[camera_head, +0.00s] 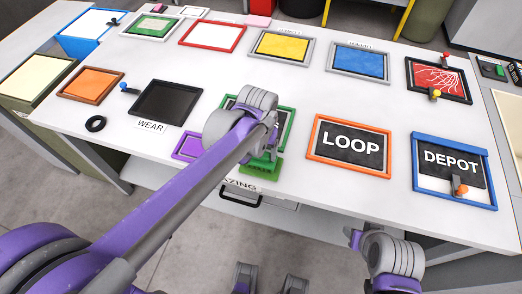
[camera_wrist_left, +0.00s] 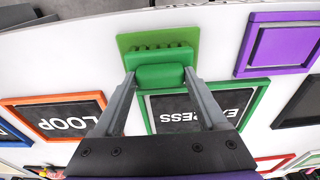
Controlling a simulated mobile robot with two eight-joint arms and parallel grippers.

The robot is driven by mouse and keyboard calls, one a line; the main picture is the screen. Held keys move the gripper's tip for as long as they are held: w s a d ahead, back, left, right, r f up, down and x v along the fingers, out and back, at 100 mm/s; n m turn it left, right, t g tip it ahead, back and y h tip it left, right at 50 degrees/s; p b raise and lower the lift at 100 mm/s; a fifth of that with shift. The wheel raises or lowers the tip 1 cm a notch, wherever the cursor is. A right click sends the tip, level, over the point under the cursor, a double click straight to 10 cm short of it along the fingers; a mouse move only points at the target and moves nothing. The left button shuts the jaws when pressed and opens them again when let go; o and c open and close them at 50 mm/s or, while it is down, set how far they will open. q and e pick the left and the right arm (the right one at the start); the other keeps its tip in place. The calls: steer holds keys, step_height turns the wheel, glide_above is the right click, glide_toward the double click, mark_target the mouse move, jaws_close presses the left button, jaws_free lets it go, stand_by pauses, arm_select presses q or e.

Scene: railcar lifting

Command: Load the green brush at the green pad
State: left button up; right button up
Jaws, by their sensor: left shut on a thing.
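My left gripper (camera_wrist_left: 160,88) is shut on the green brush (camera_wrist_left: 160,76), with one finger on each side of its block. The brush's row of green bumps lies against or just above the light green pad (camera_wrist_left: 128,42); I cannot tell whether they touch. In the head view, the green pad and brush area (camera_head: 262,167) shows near the table's front edge, partly hidden by my left wrist. The green-framed EXPRESS sign (camera_wrist_left: 200,105) lies beside the brush in the left wrist view.
The orange-framed LOOP sign (camera_head: 350,147) and blue-framed DEPOT tray (camera_head: 454,168) lie to the right. A purple frame (camera_head: 186,147) and black WEAR tray (camera_head: 165,102) lie to the left. Yellow (camera_head: 280,46) and blue (camera_head: 359,62) panels lie farther back.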

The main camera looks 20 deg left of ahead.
mark_target(261, 153)
stand_by(0.3)
arm_select(q)
steer(key=shift+r+p, duration=2.5)
steer(key=shift+r, duration=1)
steer(key=shift+f, duration=0.1)
